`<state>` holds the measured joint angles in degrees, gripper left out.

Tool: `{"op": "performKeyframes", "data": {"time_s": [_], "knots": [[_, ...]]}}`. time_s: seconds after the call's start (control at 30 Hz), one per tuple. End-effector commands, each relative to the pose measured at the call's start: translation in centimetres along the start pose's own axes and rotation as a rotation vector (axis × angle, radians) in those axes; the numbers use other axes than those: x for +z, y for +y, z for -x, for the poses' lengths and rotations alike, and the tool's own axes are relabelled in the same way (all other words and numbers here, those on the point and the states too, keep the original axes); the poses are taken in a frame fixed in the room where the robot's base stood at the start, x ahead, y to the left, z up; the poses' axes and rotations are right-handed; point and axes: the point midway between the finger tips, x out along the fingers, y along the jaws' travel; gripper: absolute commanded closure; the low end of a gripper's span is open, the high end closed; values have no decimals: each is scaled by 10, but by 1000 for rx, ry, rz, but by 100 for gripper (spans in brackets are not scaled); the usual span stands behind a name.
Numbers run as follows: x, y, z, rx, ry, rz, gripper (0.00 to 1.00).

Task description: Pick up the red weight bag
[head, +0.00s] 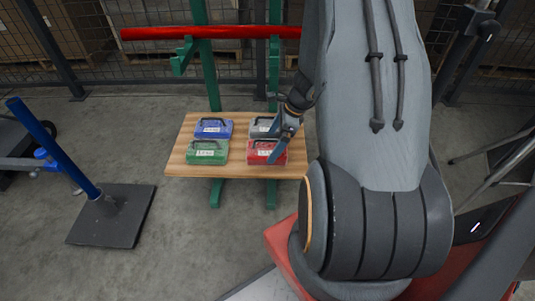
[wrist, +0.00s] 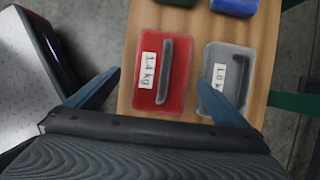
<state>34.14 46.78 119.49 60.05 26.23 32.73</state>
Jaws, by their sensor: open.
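The red weight bag (head: 262,152) lies at the near right of the wooden board in the head view. In the wrist view the red bag (wrist: 174,88) shows a dark handle and a "1.4 kg" label. My gripper (head: 283,147) is above the red bag in the head view and partly covers it. In the wrist view my gripper (wrist: 160,95) is open, with one blue finger left of the red bag and the other over the near edge of the grey bag. Nothing is held. The height above the bag is hard to tell.
The wooden board (head: 174,160) also bears a blue bag (head: 214,128), a green bag (head: 208,152) and a grey bag (head: 261,127). The grey bag (wrist: 221,80) lies close beside the red one. Green posts (head: 207,70) and a red bar (head: 160,33) stand behind.

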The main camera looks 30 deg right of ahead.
Motion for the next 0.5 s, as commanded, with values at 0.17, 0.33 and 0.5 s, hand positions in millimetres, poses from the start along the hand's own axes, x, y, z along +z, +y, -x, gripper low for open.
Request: {"op": "performKeyframes", "data": {"time_s": [0.17,0.33,0.5], "knots": [[1,-2,-15,1,0,4,0],[2,-4,-41,2,1,3,0],[3,-4,-54,1,1,4,0]]}}
